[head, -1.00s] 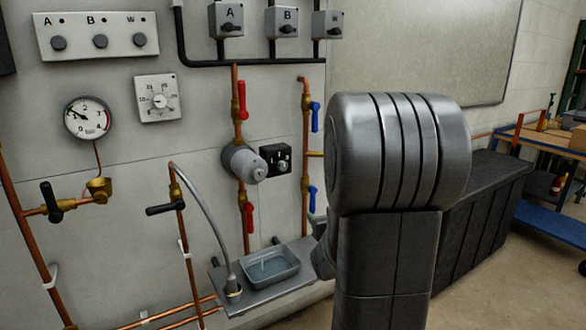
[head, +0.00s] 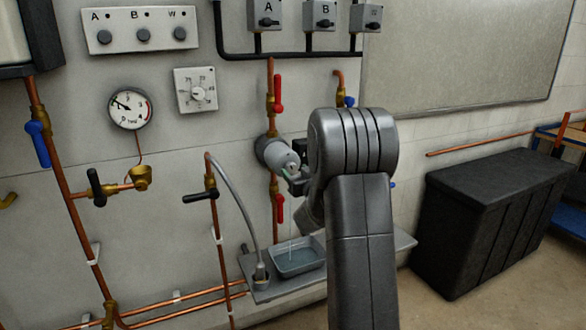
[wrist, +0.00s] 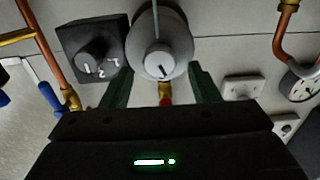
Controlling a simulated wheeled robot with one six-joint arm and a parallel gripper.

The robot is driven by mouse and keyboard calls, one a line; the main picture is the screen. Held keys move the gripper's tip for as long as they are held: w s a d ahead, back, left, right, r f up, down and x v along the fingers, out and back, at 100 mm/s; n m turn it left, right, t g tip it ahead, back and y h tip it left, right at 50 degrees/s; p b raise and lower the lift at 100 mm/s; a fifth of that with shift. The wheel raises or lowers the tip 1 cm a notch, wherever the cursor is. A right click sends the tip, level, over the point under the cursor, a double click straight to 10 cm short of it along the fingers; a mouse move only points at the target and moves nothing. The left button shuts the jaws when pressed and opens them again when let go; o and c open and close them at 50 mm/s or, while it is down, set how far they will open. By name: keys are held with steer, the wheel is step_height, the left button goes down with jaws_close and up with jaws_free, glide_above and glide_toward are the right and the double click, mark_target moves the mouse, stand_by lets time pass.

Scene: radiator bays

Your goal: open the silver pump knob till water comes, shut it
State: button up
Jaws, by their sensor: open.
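The silver-grey pump (head: 273,150) sits on the copper pipe on the wall. In the wrist view, the pump body (wrist: 170,25) is at top centre, and its small silver knob (wrist: 158,62) faces me with a dark mark on its face. My gripper (wrist: 158,84) is open. Its two dark green fingers are either side of the knob's line, apart from it, with nothing between them. In the head view, my gripper (head: 294,178) is close in front of the pump, and my arm partly hides it. A grey tray (head: 298,260) stands below; a thin pale streak shows over it.
A black dial box (wrist: 94,48) is beside the pump. Red-handled valves (head: 278,95) are above and below it on the pipe. A black-handled tap (head: 200,197) and bent hose (head: 235,190) stand left. A black chest (head: 490,220) stands right.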

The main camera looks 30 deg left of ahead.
mark_target(290, 167)
steer(key=shift+x, duration=1.4)
steer(key=shift+c, duration=0.2)
steer(key=c, duration=0.9)
